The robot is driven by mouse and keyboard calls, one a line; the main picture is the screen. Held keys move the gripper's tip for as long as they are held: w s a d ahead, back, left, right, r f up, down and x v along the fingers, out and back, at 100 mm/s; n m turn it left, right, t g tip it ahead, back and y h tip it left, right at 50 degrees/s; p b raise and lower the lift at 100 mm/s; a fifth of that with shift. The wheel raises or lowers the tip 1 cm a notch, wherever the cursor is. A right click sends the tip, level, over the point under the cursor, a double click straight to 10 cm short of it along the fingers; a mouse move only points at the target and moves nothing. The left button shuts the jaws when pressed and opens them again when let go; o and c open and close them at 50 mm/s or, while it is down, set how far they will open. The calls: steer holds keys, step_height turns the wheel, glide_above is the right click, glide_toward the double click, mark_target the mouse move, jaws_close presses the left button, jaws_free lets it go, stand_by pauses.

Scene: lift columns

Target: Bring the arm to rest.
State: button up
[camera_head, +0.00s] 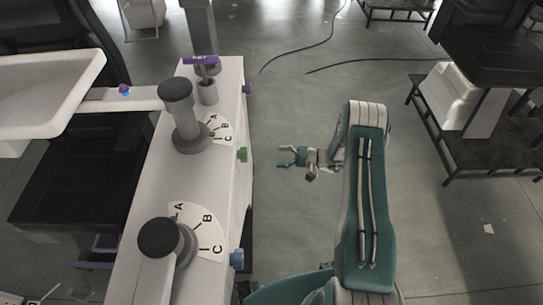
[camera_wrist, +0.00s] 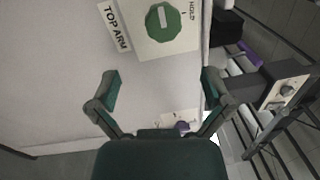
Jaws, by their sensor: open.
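My gripper (camera_head: 288,158) is at the end of my teal arm (camera_head: 370,200), to the right of the white lift column unit (camera_head: 225,170) in the head view. Its fingers point left toward the unit's side and look empty. In the wrist view my gripper (camera_wrist: 160,90) has its two fingers spread wide. A white panel face lies ahead of it, with a green round knob (camera_wrist: 159,21) and a "TOP ARM" label (camera_wrist: 114,26). No object is between the fingers.
Two grey dial handles (camera_head: 177,105) (camera_head: 160,238) with A, B, C scales stand on the unit's top. A white tray (camera_head: 45,85) is at left. Dark benches (camera_head: 490,150) stand at right. Black cables (camera_head: 350,66) lie on the floor. Open floor surrounds my arm's right side.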

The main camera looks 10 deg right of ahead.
stand_by(0.4)
steer(key=s+a+r+n+g+h, duration=0.25)
steer(key=s+r+h, duration=0.2)
steer(key=r, duration=0.65)
steer(key=s+a+r+n+g+h, duration=0.1)
steer(key=s+a+r+g+h, duration=0.3)
steer(key=r, duration=0.7)
steer(key=s+d+r+t+h, duration=0.3)
steer(key=s+r+t+h, duration=0.1)
steer(key=s, duration=0.6)
steer(key=s+d+r+t+h, duration=0.3)
steer(key=s+r+h, duration=0.3)
steer(key=s+r, duration=0.2)
steer(key=shift+s+r+t, duration=0.35)
steer(key=shift+s+t, duration=0.4)
steer(key=shift+s, duration=0.3)
